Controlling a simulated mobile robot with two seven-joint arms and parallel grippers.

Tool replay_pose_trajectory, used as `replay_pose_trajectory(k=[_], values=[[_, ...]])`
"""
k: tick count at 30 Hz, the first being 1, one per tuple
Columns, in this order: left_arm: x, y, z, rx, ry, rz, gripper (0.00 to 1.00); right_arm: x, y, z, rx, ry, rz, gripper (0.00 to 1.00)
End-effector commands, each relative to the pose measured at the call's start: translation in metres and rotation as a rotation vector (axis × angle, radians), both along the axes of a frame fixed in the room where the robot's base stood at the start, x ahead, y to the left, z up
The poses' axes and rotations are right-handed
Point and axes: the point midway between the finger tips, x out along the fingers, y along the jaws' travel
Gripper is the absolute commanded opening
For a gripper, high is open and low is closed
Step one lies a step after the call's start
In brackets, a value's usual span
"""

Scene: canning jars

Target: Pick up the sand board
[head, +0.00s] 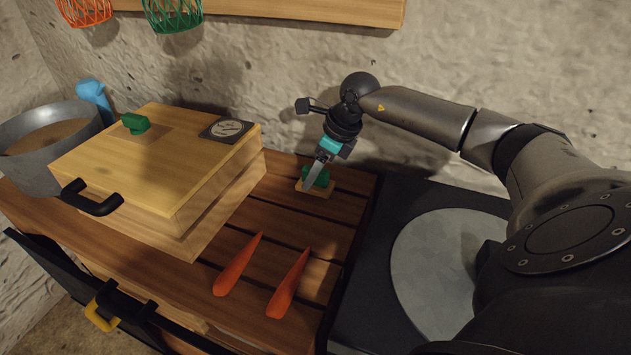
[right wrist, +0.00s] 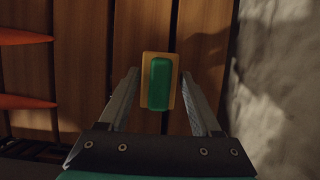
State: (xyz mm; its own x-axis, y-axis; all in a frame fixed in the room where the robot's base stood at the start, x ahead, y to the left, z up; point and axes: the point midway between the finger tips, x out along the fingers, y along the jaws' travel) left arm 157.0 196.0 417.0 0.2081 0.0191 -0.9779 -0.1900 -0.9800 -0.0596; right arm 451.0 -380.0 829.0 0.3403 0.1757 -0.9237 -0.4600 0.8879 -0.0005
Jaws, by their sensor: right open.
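The sand board appears to be the small tan wooden block with a green grip on top (head: 321,177). It lies on the slatted wooden counter near the back wall. My right gripper (head: 313,180) points down at it with its fingers open. In the right wrist view the sand board (right wrist: 160,82) sits between the two open fingertips, with a gap visible on each side. Whether the fingers are level with the grip or above it, I cannot tell. My left gripper is not in view.
Two orange carrots (head: 238,265) lie on the slats in front. A grey pot (head: 50,145) is at far left. A dark surface with a grey disc (head: 445,255) is right.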

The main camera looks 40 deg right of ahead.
Motion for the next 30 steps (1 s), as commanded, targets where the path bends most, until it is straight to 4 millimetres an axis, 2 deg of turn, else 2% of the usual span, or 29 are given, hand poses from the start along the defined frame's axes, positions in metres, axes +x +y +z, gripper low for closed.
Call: replay_pose_trajectory(k=[2, 17, 30], values=[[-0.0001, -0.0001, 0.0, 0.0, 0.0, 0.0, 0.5, 0.0, 0.0, 0.0002, 0.0, 0.0, 0.0, 0.58], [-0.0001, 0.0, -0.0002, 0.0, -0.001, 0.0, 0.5, -0.0002, 0.0, 0.0002, 0.0, 0.0, 0.0, 0.02], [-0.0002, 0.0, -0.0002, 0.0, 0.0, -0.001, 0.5, -0.0001, 0.0, 0.0005, 0.0, 0.0, 0.0, 0.0]])
